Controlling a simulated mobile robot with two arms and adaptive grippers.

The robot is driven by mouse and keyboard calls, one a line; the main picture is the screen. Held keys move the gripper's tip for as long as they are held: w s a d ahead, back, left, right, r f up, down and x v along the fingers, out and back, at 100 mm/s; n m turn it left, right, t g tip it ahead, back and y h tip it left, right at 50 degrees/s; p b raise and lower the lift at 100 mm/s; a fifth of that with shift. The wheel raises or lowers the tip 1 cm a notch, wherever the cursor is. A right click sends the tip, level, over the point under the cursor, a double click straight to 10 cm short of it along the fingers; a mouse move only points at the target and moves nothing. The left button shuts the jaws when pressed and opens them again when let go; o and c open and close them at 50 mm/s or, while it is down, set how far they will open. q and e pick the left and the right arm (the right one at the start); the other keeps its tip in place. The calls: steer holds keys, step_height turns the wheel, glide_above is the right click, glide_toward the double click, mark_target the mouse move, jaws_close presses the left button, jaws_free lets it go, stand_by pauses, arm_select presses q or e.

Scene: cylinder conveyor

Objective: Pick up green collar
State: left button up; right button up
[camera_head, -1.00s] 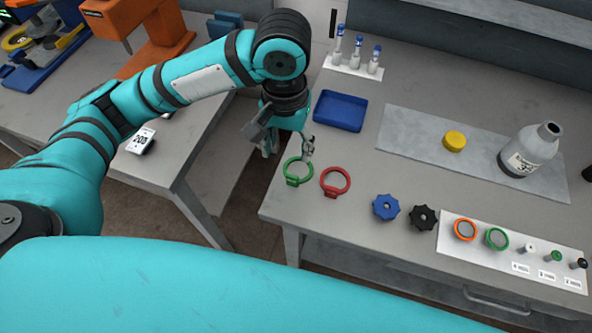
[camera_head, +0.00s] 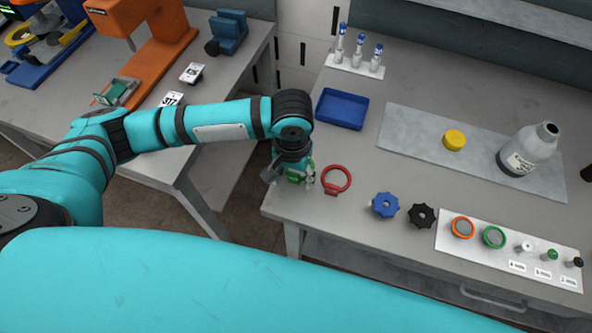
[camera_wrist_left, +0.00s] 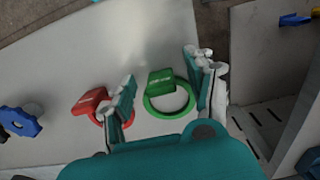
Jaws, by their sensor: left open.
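The green collar (camera_head: 296,177) lies on the grey table near its left edge, largely covered by my left gripper in the head view. In the left wrist view the green collar (camera_wrist_left: 160,86) shows as a ring with a raised tab. My left gripper (camera_head: 290,180) is over it, open and empty. In the wrist view its two fingers (camera_wrist_left: 160,80) stand on either side of the green collar. I cannot tell exactly how high the fingertips are above the table. My right gripper is not in view.
A red collar (camera_head: 332,191) lies close to the right of my left gripper; in the wrist view (camera_wrist_left: 90,101) one finger overlaps it. A blue knob (camera_head: 385,205) and a black knob (camera_head: 421,215) lie farther right. A blue tray (camera_head: 341,109) stands behind.

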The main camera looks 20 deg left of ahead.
arm_select(q)
steer(key=c, duration=1)
